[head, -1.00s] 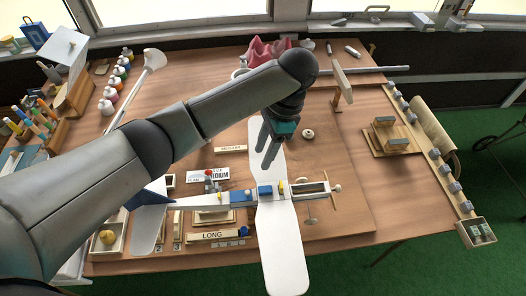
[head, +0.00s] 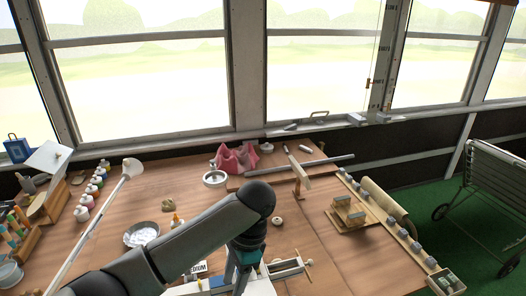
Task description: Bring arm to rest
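My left arm comes in from the lower left in the head view and bends down at its wrist. My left gripper (head: 238,282) points down at the bottom of the picture, over the model plane. Its two fingers look apart with nothing visible between them; the tips are near the frame's lower edge. The white and blue model plane (head: 286,268) lies on the bench, partly hidden by my gripper and cut off by the frame. I cannot tell whether the fingers touch it. My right gripper is not in view.
The wooden bench (head: 330,270) holds a metal dish (head: 141,234), a white bowl (head: 215,179), a pink cloth-like thing (head: 237,158), a small wooden block stand (head: 348,213) and several paint bottles (head: 91,190) at the left. Windows stand behind. A folded wheeled frame (head: 497,190) is at the right.

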